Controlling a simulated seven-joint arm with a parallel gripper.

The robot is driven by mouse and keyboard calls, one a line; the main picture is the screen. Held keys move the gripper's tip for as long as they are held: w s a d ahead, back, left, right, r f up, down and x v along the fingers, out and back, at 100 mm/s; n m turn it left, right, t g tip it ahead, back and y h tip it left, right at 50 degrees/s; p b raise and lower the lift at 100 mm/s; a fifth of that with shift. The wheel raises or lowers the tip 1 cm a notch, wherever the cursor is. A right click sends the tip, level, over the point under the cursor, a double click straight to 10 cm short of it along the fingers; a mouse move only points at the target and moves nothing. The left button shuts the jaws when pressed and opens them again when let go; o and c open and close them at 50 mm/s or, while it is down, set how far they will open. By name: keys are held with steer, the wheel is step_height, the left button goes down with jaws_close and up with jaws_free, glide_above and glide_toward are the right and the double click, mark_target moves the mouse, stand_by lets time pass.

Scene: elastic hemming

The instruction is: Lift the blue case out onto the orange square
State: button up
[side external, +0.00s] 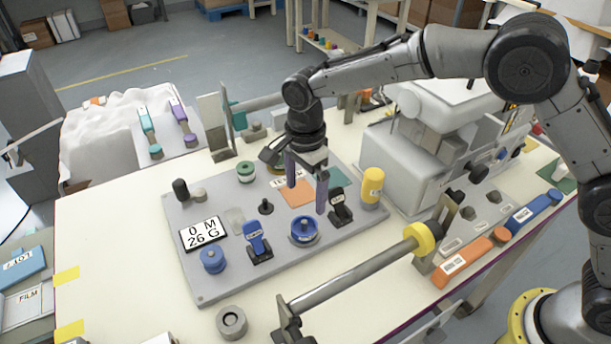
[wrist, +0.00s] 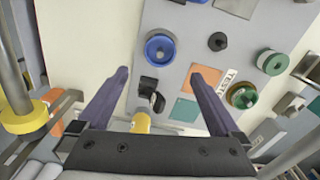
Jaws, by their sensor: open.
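A round blue case (side external: 305,231) with a metallic-looking centre sits on the grey board (side external: 190,278), near its front middle. In the wrist view the blue case (wrist: 160,48) shows just beyond the fingertips. The orange square (side external: 297,194) lies flat on the board behind it; in the wrist view the orange square (wrist: 204,72) is partly covered by the right finger. My gripper (side external: 306,199) is open and empty above the board, pointing down. In the wrist view my gripper's fingers (wrist: 160,69) stand wide apart with no object held.
A black clip (side external: 341,208) and a yellow cylinder (side external: 372,187) stand right of the case. A blue-topped holder (side external: 258,242), a blue spool (side external: 212,261) and a green spool (side external: 246,172) are also on the board. A metal roller (side external: 350,281) crosses in front.

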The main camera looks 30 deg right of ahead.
mark_target(306, 221)
step_height(306, 221, down, 10)
steer(key=shift+f, duration=0.1)
stand_by(0.4)
steer(key=c, duration=1.5)
steer(key=shift+r, duration=0.2)
steer(key=shift+r, duration=1.25)
steer(key=shift+r, duration=0.1)
